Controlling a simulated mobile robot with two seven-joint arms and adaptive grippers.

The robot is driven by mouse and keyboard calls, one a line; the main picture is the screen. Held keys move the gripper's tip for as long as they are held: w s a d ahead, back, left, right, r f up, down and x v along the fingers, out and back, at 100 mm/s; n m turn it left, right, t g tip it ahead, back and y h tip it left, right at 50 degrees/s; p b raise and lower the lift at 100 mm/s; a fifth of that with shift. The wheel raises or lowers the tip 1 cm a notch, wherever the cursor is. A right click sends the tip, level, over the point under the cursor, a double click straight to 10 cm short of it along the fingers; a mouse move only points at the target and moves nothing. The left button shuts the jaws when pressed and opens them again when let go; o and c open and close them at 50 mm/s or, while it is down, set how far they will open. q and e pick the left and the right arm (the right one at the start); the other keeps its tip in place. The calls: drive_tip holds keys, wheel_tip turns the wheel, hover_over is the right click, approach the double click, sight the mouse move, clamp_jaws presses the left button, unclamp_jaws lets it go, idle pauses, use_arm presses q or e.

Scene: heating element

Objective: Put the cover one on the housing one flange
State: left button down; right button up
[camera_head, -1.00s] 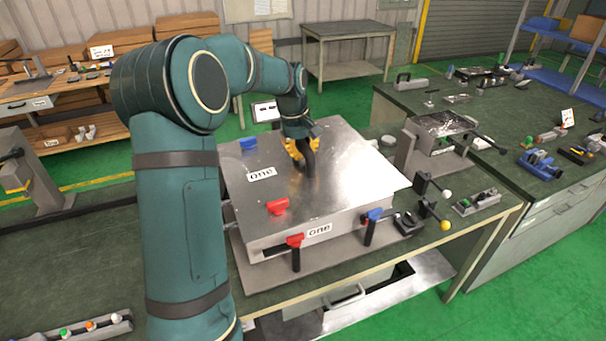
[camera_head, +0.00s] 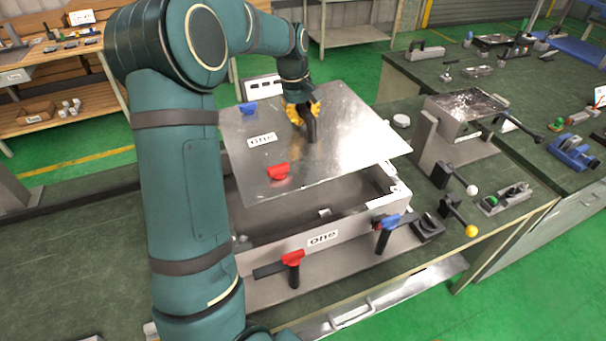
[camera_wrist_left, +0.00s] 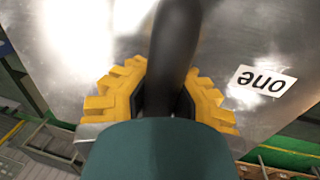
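The cover one (camera_head: 350,125) is a flat metal plate labelled "one", with a red tab (camera_head: 279,171) and a blue tab (camera_head: 248,108) on it. It hangs above the housing one (camera_head: 350,233), a grey metal box also labelled "one". A gap shows the housing's open inside at the front and right; its back and left are hidden by the cover and my arm. My left gripper (camera_head: 301,111) is shut on the cover's black upright handle; its yellow fingers (camera_wrist_left: 160,97) flank the handle in the left wrist view. My right gripper is not in view.
Black levers with a white knob (camera_head: 472,190) and a yellow knob (camera_head: 471,231) are to the right, near a metal stand (camera_head: 430,145). The bench left of my arm is largely clear.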

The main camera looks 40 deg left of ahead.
sight(296, 130)
use_arm(q)
wheel_tip(296, 130, down, 4)
drive_tip(key=b, duration=0.3)
drive_tip(key=shift+s+d+r, duration=0.1)
drive_tip(key=shift+s+d, duration=0.05)
drive_tip(key=shift+f+b, duration=0.3)
drive_tip(key=shift+b, duration=0.15)
drive_tip(key=shift+f, duration=0.3)
wheel_tip(296, 130, down, 10)
drive_tip(key=b, duration=0.1)
drive_tip(key=shift+b, duration=0.3)
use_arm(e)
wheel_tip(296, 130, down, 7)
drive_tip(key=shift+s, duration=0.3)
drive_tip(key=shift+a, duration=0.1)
use_arm(q)
drive_tip(key=c, duration=1.1)
unclamp_jaws()
drive_tip(key=shift+c, duration=0.2)
drive_tip(key=r, duration=0.4)
drive_tip(key=s+r+p, duration=0.1)
drive_tip(key=r, duration=0.3)
drive_tip(key=s+a+r, duration=0.1)
drive_tip(key=r, duration=0.3)
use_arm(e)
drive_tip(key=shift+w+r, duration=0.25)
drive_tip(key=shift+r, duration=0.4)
